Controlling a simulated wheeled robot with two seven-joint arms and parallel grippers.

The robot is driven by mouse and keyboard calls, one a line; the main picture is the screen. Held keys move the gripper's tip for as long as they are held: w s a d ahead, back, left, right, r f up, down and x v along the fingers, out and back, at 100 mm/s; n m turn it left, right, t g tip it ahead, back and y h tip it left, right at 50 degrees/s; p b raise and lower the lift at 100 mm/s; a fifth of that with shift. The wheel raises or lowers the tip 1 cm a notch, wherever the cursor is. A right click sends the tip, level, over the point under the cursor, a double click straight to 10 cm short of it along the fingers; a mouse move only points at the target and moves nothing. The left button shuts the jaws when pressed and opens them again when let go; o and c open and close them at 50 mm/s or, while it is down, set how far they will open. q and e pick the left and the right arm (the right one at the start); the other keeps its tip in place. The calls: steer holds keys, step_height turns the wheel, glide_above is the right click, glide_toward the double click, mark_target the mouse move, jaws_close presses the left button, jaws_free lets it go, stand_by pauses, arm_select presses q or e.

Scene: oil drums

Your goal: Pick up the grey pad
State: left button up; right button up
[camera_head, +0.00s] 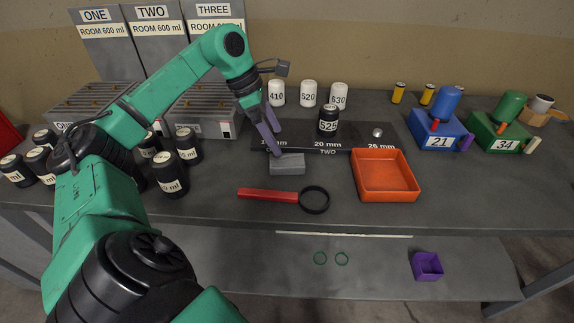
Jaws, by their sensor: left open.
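The grey pad (287,167) is a small grey block lying on the dark table, in front of the black strip marked in mm. My left gripper (276,142) reaches down from the upper left with its purple fingers. The fingertips are just above and behind the pad's far edge. The gripper is open with nothing seen between the fingers. Whether a fingertip touches the pad cannot be told. My right gripper is not in view.
A red-handled ring tool (268,195) lies in front of the pad. An orange tray (385,190) stands to the right. A black drum marked 525 (328,121) stands on the strip (345,140). White drums (308,93) stand behind. Black drums (170,175) crowd the left.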

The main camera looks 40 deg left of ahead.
mark_target(286, 159)
arm_select(q)
steer(key=x, duration=0.6)
steer(key=shift+s+d+f, duration=0.25)
steer(key=shift+s+f, duration=0.05)
steer(key=shift+f, duration=0.15)
steer(key=shift+w+f, duration=0.15)
steer(key=shift+f, duration=0.2)
steer(key=c, duration=1.4)
